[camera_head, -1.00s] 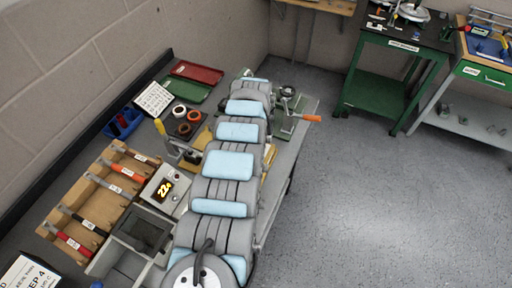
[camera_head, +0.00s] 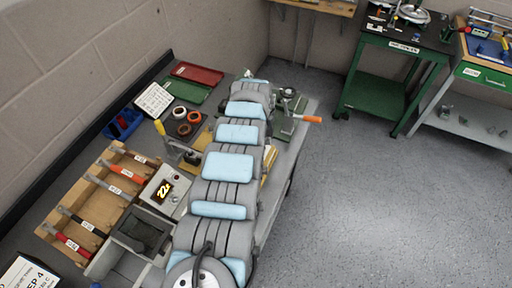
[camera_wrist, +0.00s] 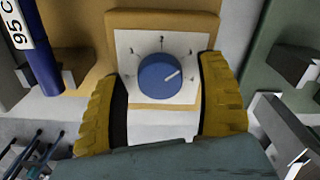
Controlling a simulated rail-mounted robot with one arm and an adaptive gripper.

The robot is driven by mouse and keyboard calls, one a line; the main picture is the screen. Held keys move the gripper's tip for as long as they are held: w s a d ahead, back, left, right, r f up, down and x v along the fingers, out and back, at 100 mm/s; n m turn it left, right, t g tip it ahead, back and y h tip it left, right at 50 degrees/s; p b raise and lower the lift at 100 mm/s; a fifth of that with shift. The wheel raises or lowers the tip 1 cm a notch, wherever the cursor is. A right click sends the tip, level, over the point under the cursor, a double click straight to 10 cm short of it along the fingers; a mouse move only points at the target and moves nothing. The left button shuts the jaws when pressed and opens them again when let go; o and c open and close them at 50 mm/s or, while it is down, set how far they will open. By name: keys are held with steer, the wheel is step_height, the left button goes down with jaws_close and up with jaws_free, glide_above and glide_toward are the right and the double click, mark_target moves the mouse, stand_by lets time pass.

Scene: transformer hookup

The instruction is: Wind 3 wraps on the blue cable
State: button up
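In the wrist view, my gripper (camera_wrist: 162,92) is open, with one ribbed yellow finger on each side of a blue knob (camera_wrist: 160,76). The knob has a white pointer line and sits on a white dial plate on a tan block. Gaps show between both fingers and the knob. A blue cylinder (camera_wrist: 36,62) with a white label reading "95 C" stands at the upper left. I cannot tell whether it is part of the blue cable; no cable wraps are visible. In the head view my arm hides my gripper and the knob.
An orange-handled crank (camera_head: 306,118) projects at the bench's right edge. Floor to the right is clear.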

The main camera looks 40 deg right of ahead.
step_height(320, 180, up, 12)
stand_by(0.7)
stand_by(0.4)
